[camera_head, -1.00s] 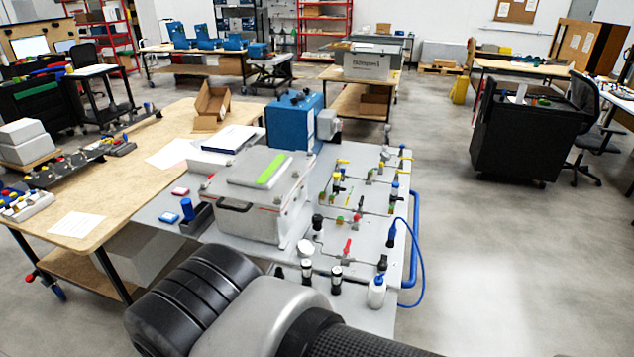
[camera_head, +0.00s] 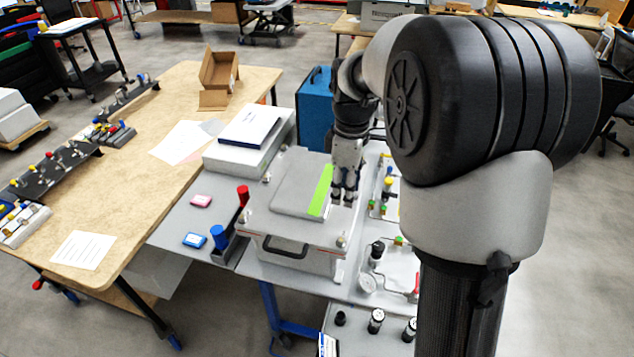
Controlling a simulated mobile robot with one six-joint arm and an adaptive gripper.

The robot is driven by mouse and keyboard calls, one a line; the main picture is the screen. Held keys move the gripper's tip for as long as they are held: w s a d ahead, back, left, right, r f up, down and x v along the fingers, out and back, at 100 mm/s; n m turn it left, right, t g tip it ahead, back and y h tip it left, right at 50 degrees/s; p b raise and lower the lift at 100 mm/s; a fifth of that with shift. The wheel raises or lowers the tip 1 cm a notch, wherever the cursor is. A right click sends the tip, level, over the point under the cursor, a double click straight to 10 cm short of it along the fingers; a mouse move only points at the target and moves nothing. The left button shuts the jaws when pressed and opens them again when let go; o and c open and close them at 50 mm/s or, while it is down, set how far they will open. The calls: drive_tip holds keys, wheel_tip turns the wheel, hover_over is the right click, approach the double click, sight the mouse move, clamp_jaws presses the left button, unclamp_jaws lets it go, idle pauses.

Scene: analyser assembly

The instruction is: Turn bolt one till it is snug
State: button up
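The analyser box (camera_head: 300,262) is a grey case with a dark front handle and a raised lid panel bearing a green strip (camera_head: 320,190). Small bolt-like fittings sit at the lid's corners, one at the front right (camera_head: 341,241) and one at the back left (camera_head: 266,178). No label tells which is bolt one. My gripper (camera_head: 343,201) points down over the lid's right side, beside the green strip, near the back right corner. Its fingers hide that corner's fitting. I cannot tell if they touch or grip anything.
A black holder (camera_head: 232,251) with a blue-topped tool (camera_head: 218,237) and a red-topped tool (camera_head: 243,195) stands left of the box. White boxes (camera_head: 247,140) and a blue unit (camera_head: 314,110) stand behind.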

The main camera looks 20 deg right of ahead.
sight(341, 239)
wheel_tip(341, 239, down, 18)
drive_tip(key=b, duration=0.3)
drive_tip(key=shift+d, duration=0.1)
drive_tip(key=shift+r, duration=0.1)
clamp_jaws()
idle(0.4)
